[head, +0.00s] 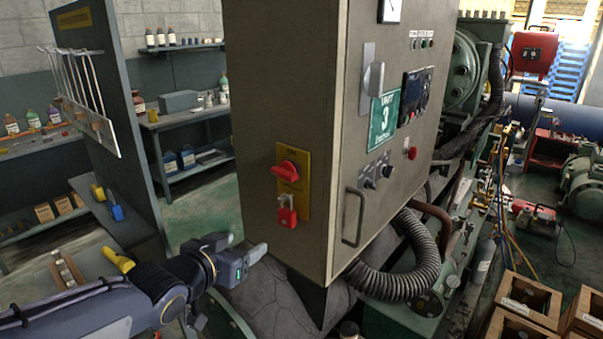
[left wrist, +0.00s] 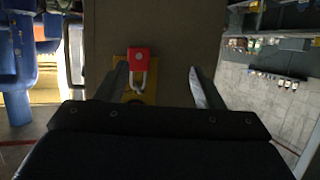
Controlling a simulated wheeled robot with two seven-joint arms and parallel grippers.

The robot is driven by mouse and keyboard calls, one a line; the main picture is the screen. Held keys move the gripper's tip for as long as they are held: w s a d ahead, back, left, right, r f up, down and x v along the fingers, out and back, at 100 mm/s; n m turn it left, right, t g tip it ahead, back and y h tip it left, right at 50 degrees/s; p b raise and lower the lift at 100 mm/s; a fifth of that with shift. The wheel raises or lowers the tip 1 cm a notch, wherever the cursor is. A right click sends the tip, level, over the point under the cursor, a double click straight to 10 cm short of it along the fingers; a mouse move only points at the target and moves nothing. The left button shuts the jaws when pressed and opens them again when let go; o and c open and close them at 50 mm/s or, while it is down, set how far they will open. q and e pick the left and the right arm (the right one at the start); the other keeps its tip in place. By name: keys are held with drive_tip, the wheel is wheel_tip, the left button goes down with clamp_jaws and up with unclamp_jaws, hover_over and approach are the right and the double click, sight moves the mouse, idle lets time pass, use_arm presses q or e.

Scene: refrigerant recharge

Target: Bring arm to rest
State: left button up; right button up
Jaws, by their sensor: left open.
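My left gripper (head: 252,258) is in the lower left-middle of the head view, just left of and below the control cabinet (head: 268,95). Its fingers are apart and empty in the left wrist view (left wrist: 158,80). A red padlock (head: 287,215) hangs on the yellow switch plate (head: 305,165), below a red rotary switch (head: 286,171). The padlock also shows in the left wrist view (left wrist: 139,62), beyond the fingertips with its shackle at the plate. The gripper is apart from the padlock. My right gripper is not in view.
A corrugated hose (head: 400,283) and a cabinet handle (head: 353,217) are on the cabinet's right side. Shelves with bottles (head: 188,158) stand behind at left. Wooden crates (head: 528,298) are at lower right. Green floor (head: 205,208) is open left of the cabinet.

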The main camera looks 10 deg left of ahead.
use_arm(q)
drive_tip(key=s+a+f+n+g+y, duration=0.1)
drive_tip(key=s+a+f+n+g, duration=0.15)
drive_tip(key=s, duration=0.45)
drive_tip(key=s+a+f+n+g+y, duration=0.1)
drive_tip(key=s+a+f+g+y, duration=0.15)
drive_tip(key=s, duration=0.35)
drive_tip(key=s+d+f+g+h, duration=0.1)
drive_tip(key=s+f, duration=0.1)
drive_tip(key=s, duration=0.3)
drive_tip(key=s+d+f+n+g+h, duration=0.1)
drive_tip(key=s+f+h, duration=0.1)
drive_tip(key=s, duration=0.4)
drive_tip(key=shift+s+f+g, duration=0.3)
drive_tip(key=shift+f+g, duration=0.1)
drive_tip(key=shift+f, duration=0.3)
